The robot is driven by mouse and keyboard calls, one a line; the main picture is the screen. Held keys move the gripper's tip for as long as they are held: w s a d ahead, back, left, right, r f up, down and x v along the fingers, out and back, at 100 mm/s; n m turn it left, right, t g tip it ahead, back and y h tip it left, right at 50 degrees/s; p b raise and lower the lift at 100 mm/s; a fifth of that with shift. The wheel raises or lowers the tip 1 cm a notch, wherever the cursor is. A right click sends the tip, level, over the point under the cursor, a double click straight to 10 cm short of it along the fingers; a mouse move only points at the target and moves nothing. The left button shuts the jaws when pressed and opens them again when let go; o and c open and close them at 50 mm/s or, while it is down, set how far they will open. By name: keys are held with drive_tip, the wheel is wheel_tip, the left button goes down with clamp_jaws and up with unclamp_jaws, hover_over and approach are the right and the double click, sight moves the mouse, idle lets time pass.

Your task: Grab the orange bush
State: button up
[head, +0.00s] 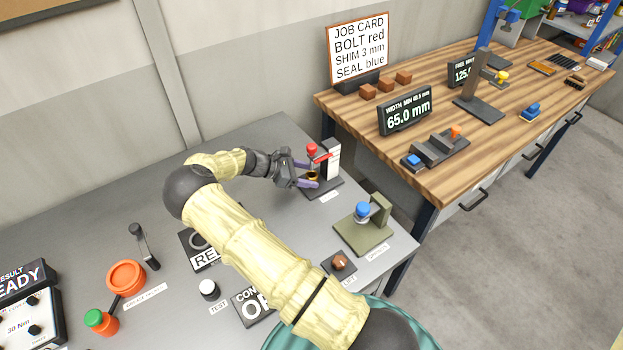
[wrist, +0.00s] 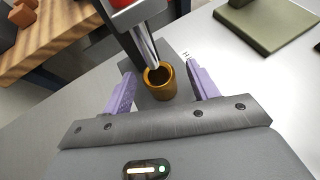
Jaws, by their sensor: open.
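The orange bush (wrist: 160,86) is a short, golden-orange hollow cylinder, standing upright on the dark base of a small press. In the head view it is small and partly hidden by my fingers (head: 313,177). My gripper (wrist: 160,88) is open, with one purple finger on each side of the bush; gaps show on both sides. In the head view my gripper (head: 307,174) reaches the press from the left. A metal pin (wrist: 147,48) of the press comes down to the bush's mouth; whether it touches, I cannot tell.
The press (head: 333,158) has a red knob and a white scale. A green stand (head: 362,236) with a blue knob is on its right. A wooden bench (head: 440,190) with displays lies beyond. Bare grey tabletop lies behind my arm.

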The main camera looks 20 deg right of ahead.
drive_tip(key=shift+w+d, duration=0.1)
drive_tip(key=c, duration=1.2)
drive_tip(key=shift+r, duration=0.1)
drive_tip(key=shift+c, duration=0.2)
drive_tip(key=shift+r+b, duration=0.2)
drive_tip(key=shift+b, duration=0.15)
drive_tip(key=shift+w+a+r, duration=0.1)
drive_tip(key=shift+w+a, duration=0.05)
drive_tip(key=shift+a, duration=0.25)
drive_tip(key=a+b, duration=0.1)
drive_tip(key=a, duration=0.2)
drive_tip(key=w+a+b, duration=0.1)
drive_tip(key=a, duration=0.2)
drive_tip(key=shift+w+a+b, duration=0.15)
drive_tip(key=shift+a+b, duration=0.15)
drive_tip(key=shift+a, duration=0.05)
drive_tip(key=shift+w+a+r, duration=0.1)
drive_tip(key=shift+a+r, duration=0.2)
drive_tip(key=shift+r, duration=0.25)
wheel_tip(320, 180, up, 13)
drive_tip(key=b, duration=0.2)
drive_tip(key=shift+d, duration=0.1)
